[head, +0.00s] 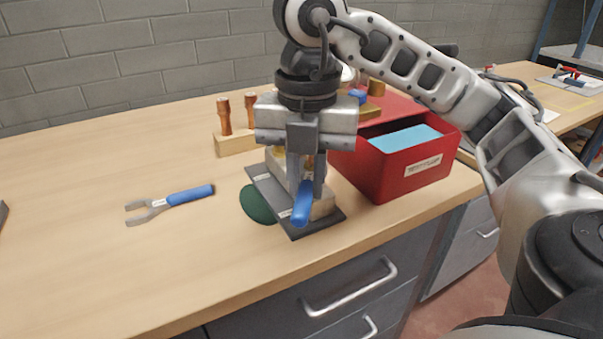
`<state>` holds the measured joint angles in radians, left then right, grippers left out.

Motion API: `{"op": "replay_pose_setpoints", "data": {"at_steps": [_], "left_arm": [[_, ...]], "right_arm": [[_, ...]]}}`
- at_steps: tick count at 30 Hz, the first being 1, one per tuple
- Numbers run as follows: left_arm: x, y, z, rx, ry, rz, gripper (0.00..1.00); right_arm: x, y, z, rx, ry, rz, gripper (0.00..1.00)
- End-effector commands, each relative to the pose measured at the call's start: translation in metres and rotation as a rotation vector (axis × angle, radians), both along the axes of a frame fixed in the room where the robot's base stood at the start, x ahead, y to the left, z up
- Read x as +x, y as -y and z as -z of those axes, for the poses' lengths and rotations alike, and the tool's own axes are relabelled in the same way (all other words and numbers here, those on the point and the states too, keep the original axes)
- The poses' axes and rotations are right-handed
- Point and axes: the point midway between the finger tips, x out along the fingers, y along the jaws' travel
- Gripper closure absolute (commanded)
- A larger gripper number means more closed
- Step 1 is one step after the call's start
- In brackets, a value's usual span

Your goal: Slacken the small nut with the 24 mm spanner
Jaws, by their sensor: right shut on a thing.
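My right gripper (305,180) points down over a dark base plate (290,226) near the bench's front edge. It is shut on a blue-handled spanner (302,205), whose handle slants toward the front edge. The head of this spanner is hidden behind the gripper. A pale block stands on the plate with brass-coloured parts (279,153) partly showing behind the gripper. The small nut cannot be made out. A second blue-handled spanner (168,203) lies on the bench to the left, open jaw pointing left. No size marking can be read on either. My left gripper is out of view.
A red bin (388,170) with a light blue inside stands right of the plate. A green round patch (257,204) lies at the plate's left. A wooden stand (237,142) with two copper pieces is behind. The bench's left side is mostly clear.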

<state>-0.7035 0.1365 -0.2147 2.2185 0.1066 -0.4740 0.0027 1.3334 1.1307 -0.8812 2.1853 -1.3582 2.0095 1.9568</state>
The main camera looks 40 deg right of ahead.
Motion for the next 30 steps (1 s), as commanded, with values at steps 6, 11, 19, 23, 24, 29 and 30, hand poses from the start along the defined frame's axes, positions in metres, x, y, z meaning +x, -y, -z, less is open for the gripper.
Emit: {"op": "replay_pose_setpoints", "data": {"at_steps": [6,11,19,23,24,29,30], "left_arm": [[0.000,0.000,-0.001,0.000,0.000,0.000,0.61],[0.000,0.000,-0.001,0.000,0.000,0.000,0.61],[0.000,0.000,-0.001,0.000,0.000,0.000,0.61],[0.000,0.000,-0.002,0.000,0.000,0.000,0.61],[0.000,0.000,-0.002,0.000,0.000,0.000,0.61],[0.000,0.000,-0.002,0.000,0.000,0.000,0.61],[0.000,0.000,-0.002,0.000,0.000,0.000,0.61]], "right_arm": [[-0.004,0.003,0.000,-0.001,-0.001,-0.063,1.00],[-0.006,0.005,0.000,0.000,-0.002,-0.119,1.00],[-0.010,0.009,0.000,-0.001,-0.003,-0.199,1.00],[-0.012,0.011,0.000,-0.001,-0.002,-0.242,1.00],[-0.012,0.011,0.000,0.000,-0.002,-0.250,1.00],[-0.014,0.014,0.000,-0.001,-0.003,-0.290,1.00],[-0.014,0.015,0.000,0.000,-0.003,-0.308,1.00]]}}
